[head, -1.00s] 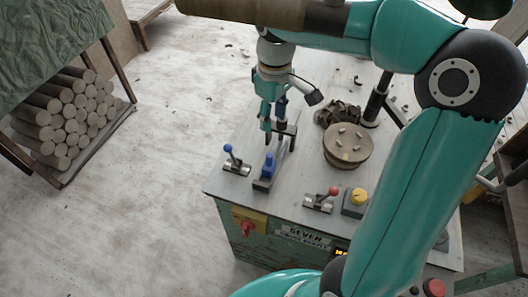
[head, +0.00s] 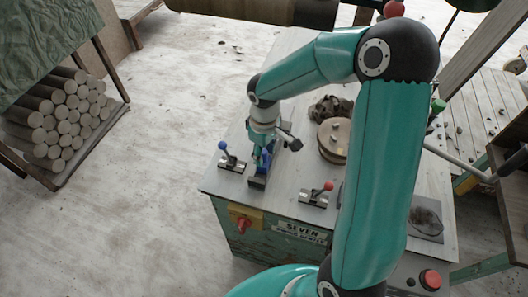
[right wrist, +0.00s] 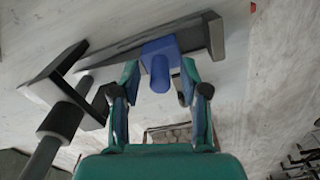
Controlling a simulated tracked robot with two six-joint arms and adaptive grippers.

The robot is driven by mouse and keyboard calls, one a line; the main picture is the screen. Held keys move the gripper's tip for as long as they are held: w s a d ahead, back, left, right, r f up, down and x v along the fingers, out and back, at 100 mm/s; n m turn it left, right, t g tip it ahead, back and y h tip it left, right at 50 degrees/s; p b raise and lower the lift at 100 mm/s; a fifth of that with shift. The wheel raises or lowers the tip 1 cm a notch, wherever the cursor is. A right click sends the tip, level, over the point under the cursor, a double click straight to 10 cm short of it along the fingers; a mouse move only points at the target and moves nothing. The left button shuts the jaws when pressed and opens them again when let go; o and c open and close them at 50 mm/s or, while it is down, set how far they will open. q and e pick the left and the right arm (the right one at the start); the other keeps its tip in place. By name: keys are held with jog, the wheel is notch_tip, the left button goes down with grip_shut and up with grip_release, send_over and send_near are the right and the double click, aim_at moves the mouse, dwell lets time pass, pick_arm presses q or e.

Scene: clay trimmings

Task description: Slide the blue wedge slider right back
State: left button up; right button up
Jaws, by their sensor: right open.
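The blue wedge slider (right wrist: 160,62) sits on a dark wedge-shaped rail (right wrist: 205,40) in the right wrist view. Its upright blue knob points toward my right gripper (right wrist: 161,92). The two fingers are open, one on each side of the knob, and I cannot tell whether either touches it. In the head view, my right gripper (head: 262,160) is low over the rail (head: 257,183) and hides most of the slider. My left gripper is not in view.
On the bench (head: 225,187) stand a blue-knobbed lever (head: 229,160) to the left and a red-knobbed lever (head: 318,194) to the right. A round wheel (head: 333,139) and dark clay scraps (head: 330,108) lie behind. My right arm covers the bench's right part.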

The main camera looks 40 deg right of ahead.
jog(key=shift+c, duration=0.2)
grip_shut()
jog(key=d, duration=0.1)
jog(key=w+d, duration=0.1)
jog(key=d, duration=0.1)
jog(key=shift+w, duration=0.3)
jog(key=shift+o, duration=0.2)
grip_release()
jog(key=shift+a, duration=0.1)
notch_tip(320, 180, up, 12)
dwell(0.4)
jog(key=shift+f, duration=0.1)
